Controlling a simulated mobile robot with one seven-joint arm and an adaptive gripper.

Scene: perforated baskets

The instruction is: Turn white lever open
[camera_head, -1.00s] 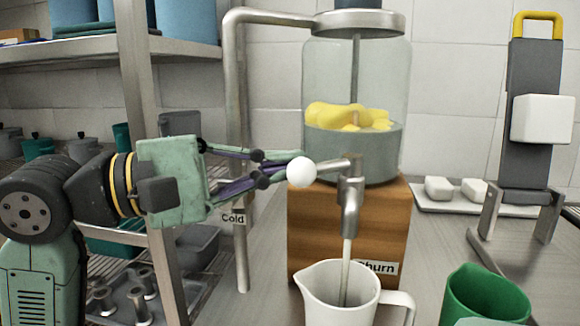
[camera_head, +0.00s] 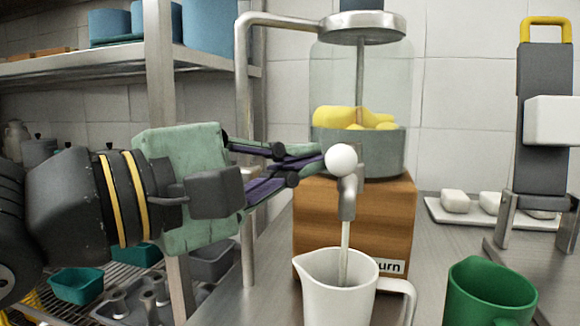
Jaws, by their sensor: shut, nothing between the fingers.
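The white lever knob (camera_head: 341,159) is in front of the glass churn jar (camera_head: 362,85), just above the metal spout (camera_head: 347,197). Its rod is hidden behind the knob. My gripper (camera_head: 318,160) is shut and empty; its fingertips are at the left side of the knob and appear to touch it. A thin pale stream (camera_head: 344,250) runs from the spout into a white pitcher (camera_head: 328,302) below.
The jar holds yellow lumps over grey liquid and stands on a wooden box (camera_head: 375,222). A green mug (camera_head: 487,293) is at the lower right. A metal pipe (camera_head: 244,120) and a shelf post (camera_head: 160,75) stand behind my arm. A grey press (camera_head: 543,120) is at the right.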

